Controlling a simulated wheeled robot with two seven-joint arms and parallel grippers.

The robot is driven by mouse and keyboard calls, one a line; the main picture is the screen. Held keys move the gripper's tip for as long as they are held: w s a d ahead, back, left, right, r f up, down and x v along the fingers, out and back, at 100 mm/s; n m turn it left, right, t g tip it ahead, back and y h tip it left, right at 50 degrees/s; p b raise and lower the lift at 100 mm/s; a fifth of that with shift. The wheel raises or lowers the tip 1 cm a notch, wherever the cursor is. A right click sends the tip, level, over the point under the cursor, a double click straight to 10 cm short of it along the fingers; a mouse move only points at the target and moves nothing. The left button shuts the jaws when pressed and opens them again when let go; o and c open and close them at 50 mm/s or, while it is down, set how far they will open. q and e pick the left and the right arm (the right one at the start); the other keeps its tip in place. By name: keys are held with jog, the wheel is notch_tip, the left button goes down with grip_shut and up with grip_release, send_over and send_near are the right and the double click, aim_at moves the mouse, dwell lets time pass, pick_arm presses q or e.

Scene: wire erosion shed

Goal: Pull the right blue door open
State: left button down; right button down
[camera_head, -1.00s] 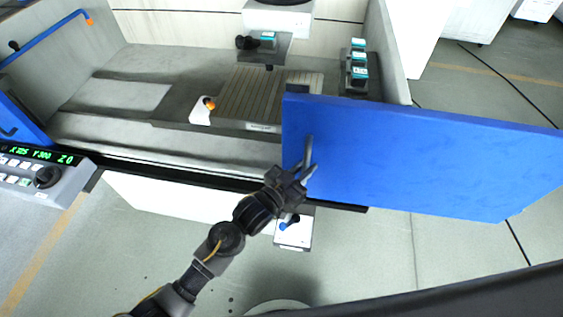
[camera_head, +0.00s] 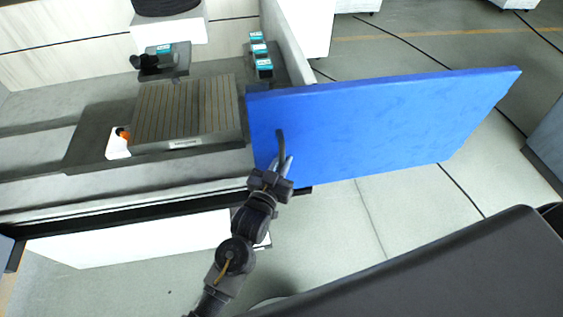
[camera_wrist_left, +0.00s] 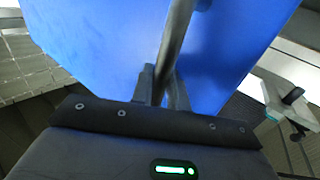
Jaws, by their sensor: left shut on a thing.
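The right blue door (camera_head: 380,120) stands to the right of the machine's tank, its left edge at the tank front and its far end out over the floor. Its dark bar handle (camera_head: 280,144) is upright near the door's left edge. My left gripper (camera_head: 279,168) is shut on the lower part of this handle. In the left wrist view, the handle (camera_wrist_left: 176,45) runs up from between the fingers (camera_wrist_left: 160,88), with the blue door (camera_wrist_left: 95,35) behind it. My right gripper is not in view.
The tank holds a slatted table (camera_head: 188,110), a white and orange part (camera_head: 119,142) and several teal-topped blocks (camera_head: 260,55). A large dark shape (camera_head: 440,265) fills the lower right. Open floor (camera_head: 400,200) lies below the door.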

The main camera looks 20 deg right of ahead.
pick_arm(q)
jog(key=c, duration=1.7)
grip_release()
jog(key=shift+b+v, duration=1.3)
jog(key=shift+v, duration=4.05)
